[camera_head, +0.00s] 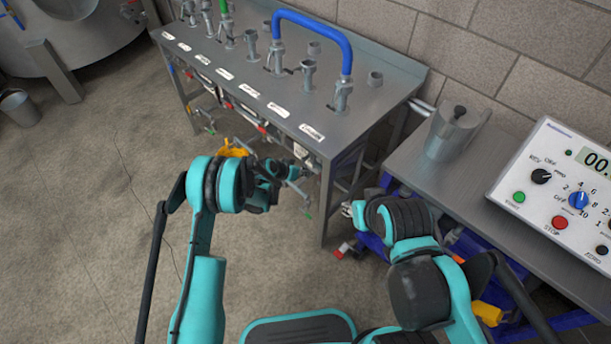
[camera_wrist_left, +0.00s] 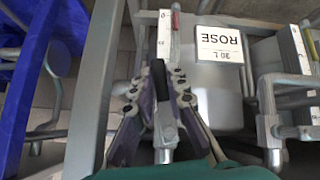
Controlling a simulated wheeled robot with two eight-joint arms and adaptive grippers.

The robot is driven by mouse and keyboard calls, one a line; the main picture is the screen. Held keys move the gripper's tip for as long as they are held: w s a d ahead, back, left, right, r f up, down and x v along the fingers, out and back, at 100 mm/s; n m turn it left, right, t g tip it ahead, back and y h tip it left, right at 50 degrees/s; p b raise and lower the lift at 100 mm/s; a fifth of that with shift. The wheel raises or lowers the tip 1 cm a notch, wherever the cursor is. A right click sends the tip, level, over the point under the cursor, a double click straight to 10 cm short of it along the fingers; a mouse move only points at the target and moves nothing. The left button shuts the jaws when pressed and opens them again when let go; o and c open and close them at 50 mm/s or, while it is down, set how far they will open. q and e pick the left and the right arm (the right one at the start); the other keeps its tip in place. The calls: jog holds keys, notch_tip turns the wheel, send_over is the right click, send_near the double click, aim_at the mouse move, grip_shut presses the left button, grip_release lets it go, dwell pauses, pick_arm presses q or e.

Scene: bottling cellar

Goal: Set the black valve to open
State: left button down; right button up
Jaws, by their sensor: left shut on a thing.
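The black valve handle (camera_wrist_left: 159,82) shows in the left wrist view as a dark lever pointing up along a grey pipe fitting, below a white scale strip. My left gripper (camera_wrist_left: 160,99) has its fingers closed around this handle, one on each side. In the head view my left gripper (camera_head: 292,171) is at the front edge of the steel bench, and its own arm hides the valve there. My right gripper (camera_head: 348,209) is right of the bench's front leg, mostly hidden by its arm, so its jaws cannot be judged.
The steel bench (camera_head: 262,83) carries several pipe stubs and a blue hose (camera_head: 318,31). A white label reading ROSE (camera_wrist_left: 220,45) is beside the valve. At the right, a side table (camera_head: 398,161) holds a control box (camera_head: 536,200) and a metal holder (camera_head: 449,138).

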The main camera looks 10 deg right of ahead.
pick_arm(q)
jog(key=shift+w+a+m+t+y, duration=0.3)
jog(key=shift+w+m+t+y, duration=0.15)
jog(key=shift+t, duration=0.25)
jog(key=c, duration=1.5)
grip_release()
jog(key=shift+f, duration=0.1)
jog(key=v, duration=1.2)
